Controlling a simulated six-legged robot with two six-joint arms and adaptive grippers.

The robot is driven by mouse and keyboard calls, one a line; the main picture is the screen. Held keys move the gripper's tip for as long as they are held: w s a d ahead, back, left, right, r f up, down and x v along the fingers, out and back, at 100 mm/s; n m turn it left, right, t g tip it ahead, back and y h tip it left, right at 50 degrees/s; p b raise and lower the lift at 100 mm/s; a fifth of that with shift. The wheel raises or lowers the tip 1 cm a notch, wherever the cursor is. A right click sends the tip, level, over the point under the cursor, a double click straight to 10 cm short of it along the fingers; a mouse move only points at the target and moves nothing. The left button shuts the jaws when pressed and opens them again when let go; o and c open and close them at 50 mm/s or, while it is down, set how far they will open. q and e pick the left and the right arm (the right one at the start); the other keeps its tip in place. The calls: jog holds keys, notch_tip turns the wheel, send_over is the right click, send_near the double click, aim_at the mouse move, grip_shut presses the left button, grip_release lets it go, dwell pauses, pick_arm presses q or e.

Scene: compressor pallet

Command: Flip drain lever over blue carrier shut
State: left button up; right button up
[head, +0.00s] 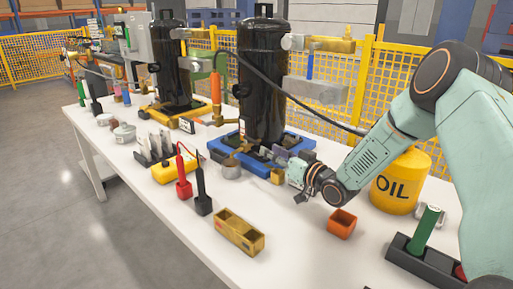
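A blue carrier (223,149) on the table holds a tall black compressor tank (262,85). Small brass-coloured fittings (243,147) sit low at the carrier's front, above a grey cup (231,171). I cannot clearly make out the drain lever or its position among these fittings. My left gripper is not in view.
A second black tank stands on a yellow carrier (187,125) farther left. A red probe (183,188) and a black probe (203,204), a yellow bin (238,235), an orange bin (342,223) and a yellow oil can (401,183) surround the work area. The front table edge is mostly clear.

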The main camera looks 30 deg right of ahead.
aim_at(257, 143)
jog(key=b+x, duration=0.2)
jog(key=x, duration=0.4)
jog(key=shift+w+f+b, duration=0.1)
jog(key=shift+b, duration=0.25)
jog(key=shift+w, duration=0.55)
jog(key=shift+w+a, duration=0.1)
jog(key=shift+a, duration=0.05)
jog(key=shift+c, duration=0.4)
jog(key=c, duration=0.3)
grip_shut()
